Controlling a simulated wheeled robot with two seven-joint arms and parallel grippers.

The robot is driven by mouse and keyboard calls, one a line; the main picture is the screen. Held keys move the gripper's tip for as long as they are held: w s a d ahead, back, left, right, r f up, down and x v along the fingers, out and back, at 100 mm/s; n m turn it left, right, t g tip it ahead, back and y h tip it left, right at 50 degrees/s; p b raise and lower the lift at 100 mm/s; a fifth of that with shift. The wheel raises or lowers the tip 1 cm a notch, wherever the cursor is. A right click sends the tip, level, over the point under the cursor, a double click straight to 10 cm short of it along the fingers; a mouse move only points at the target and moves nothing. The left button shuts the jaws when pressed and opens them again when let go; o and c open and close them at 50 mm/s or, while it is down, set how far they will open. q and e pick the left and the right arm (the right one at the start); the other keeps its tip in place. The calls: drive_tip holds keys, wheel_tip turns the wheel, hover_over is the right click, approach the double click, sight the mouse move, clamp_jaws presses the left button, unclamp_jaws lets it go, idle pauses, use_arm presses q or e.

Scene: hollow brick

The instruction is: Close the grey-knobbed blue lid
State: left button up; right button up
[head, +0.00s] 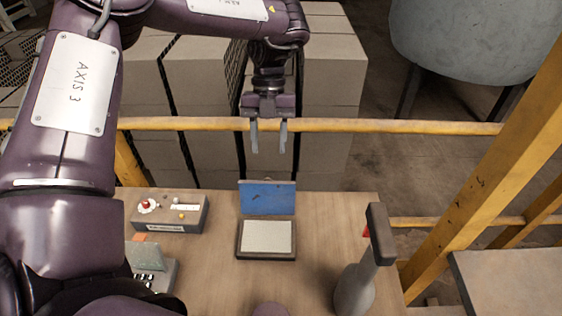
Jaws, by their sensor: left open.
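The blue lid (267,198) stands open, raised at the back edge of a small dark box (266,255) on the wooden table. The box has a pale, flat top surface. I cannot make out the grey knob clearly. My left gripper (269,150) hangs above and behind the lid, at the yellow rail, with its two fingers pointing down. It is open and empty, apart from the lid.
A grey control box (170,212) with a red button stands left of the lid, and a keypad device (151,270) is nearer. A yellow rail (400,127) crosses behind the table.

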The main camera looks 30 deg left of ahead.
sight(266, 179)
use_arm(q)
drive_tip(key=s+f+b, duration=0.1)
drive_tip(key=f, duration=0.1)
drive_tip(key=s+d+f, duration=0.1)
drive_tip(key=shift+s+f+b, duration=0.35)
drive_tip(key=shift+s, duration=0.05)
drive_tip(key=x, duration=0.3)
drive_tip(key=shift+w+f, duration=0.1)
drive_tip(key=shift+w, duration=0.1)
use_arm(e)
drive_tip(key=shift+s+f, duration=0.9)
drive_tip(key=shift+s, duration=0.2)
use_arm(q)
drive_tip(key=c, duration=0.4)
clamp_jaws()
use_arm(e)
drive_tip(key=shift+s, duration=0.55)
